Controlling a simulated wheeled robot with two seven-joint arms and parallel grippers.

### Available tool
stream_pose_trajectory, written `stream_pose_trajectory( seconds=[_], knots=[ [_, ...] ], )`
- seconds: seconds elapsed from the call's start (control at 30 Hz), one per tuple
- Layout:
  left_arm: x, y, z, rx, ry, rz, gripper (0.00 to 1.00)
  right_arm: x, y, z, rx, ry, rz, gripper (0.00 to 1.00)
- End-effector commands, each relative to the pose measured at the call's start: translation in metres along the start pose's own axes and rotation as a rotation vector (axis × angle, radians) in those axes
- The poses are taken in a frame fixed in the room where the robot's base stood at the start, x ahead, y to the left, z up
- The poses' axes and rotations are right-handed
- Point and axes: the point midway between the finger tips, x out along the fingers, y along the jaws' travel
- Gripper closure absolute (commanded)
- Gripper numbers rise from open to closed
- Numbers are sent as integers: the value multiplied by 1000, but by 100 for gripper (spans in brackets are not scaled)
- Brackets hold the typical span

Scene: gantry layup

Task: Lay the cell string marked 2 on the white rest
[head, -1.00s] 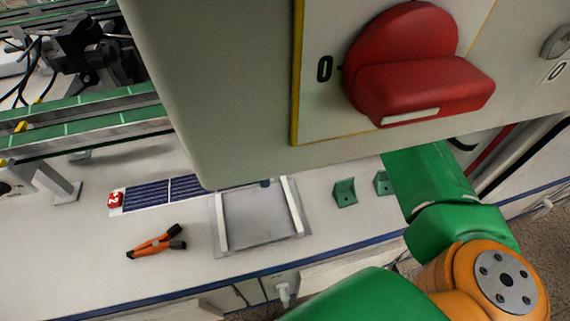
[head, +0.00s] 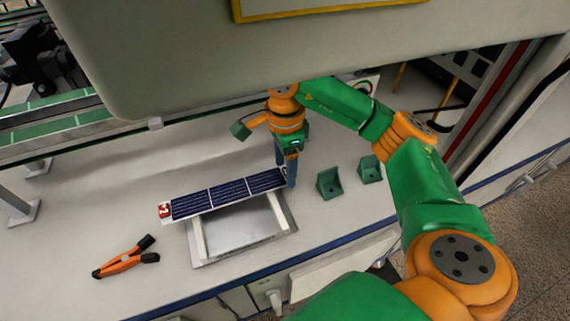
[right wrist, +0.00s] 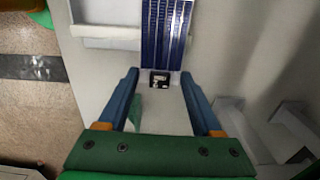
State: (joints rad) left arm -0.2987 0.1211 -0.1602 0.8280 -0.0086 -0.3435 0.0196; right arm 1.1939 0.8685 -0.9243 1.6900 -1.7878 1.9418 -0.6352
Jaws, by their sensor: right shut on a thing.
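The cell string (head: 228,195) is a dark blue strip with a red tag marked 2 (head: 165,210) at its left end. My right gripper (head: 287,172) is shut on its right end. In the right wrist view, the string (right wrist: 163,35) runs away from between the fingers (right wrist: 159,78), with a small black piece at its near end. The white rest (head: 197,240) is a grey plate with two white bars. The string spans over its far side, tag end sticking out left; I cannot tell whether it touches. My left gripper is not in view.
Orange-handled pliers (head: 124,258) lie left of the rest. Two green brackets (head: 329,182) (head: 370,169) stand to its right. A pale cabinet (head: 300,55) hangs across the top of the head view. The table left of the string is clear.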

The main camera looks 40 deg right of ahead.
Motion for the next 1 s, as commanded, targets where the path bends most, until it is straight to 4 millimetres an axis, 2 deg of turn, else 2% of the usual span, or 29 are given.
stream_pose_trajectory(
  seconds=[0.23, 0.27, 0.33, 0.37, 0.63, 0.73, 0.87, 0.93, 1.0],
  knots=[
    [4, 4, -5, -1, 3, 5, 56, 9, 0, 0, 0, 1, 1, 89],
    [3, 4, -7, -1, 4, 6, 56, 8, 0, 0, 0, 1, 1, 26],
    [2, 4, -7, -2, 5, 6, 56, 8, 0, 0, 0, 1, 1, 7],
    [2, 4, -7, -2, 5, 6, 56, 8, 0, 0, 0, 1, 1, 4],
    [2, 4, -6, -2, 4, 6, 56, 6, 0, 0, 0, 0, 1, 4],
    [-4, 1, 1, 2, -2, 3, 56, -4, 0, 0, 0, -1, -1, 4],
    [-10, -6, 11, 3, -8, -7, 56, -37, -1, 0, 1, -2, -4, 4],
    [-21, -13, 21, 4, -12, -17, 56, -63, -1, 0, 2, -1, -5, 4],
    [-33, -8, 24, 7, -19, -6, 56, -85, -1, 0, 1, -1, -4, 4]
  ],
)
